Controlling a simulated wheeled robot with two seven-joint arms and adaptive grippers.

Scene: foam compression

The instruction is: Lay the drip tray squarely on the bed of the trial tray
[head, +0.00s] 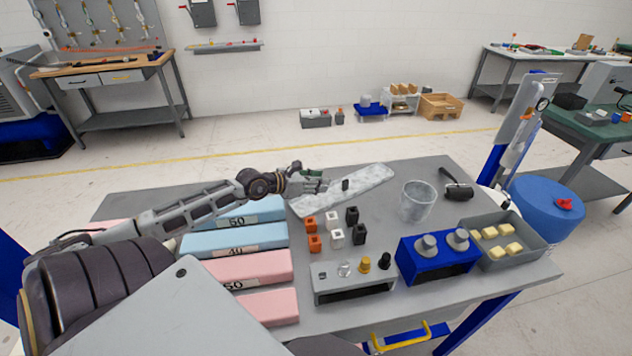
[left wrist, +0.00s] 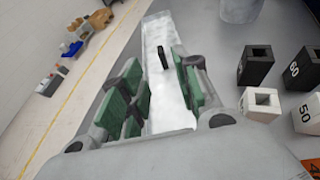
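A long, pale, mottled tray (head: 368,181) with a small black upright grip (head: 345,184) lies on the grey table; it looks like the drip tray. It also shows in the left wrist view (left wrist: 160,32), its black grip (left wrist: 163,57) beyond and between my finger pads. My left gripper (head: 318,181) is over the near left part of this tray. Its green-padded fingers (left wrist: 160,88) are apart with nothing between them. I cannot tell which thing is the trial tray; a grey tray (head: 534,246) with yellow cubes stands at the right. My right gripper is not in view.
Blue and pink foam blocks (head: 245,268) lie below my left arm. Orange, white and black weights (head: 333,237), a small grey rack (head: 330,296), a blue stand (head: 430,268) and a clear beaker (head: 417,203) stand to the right. The table's far left corner is clear.

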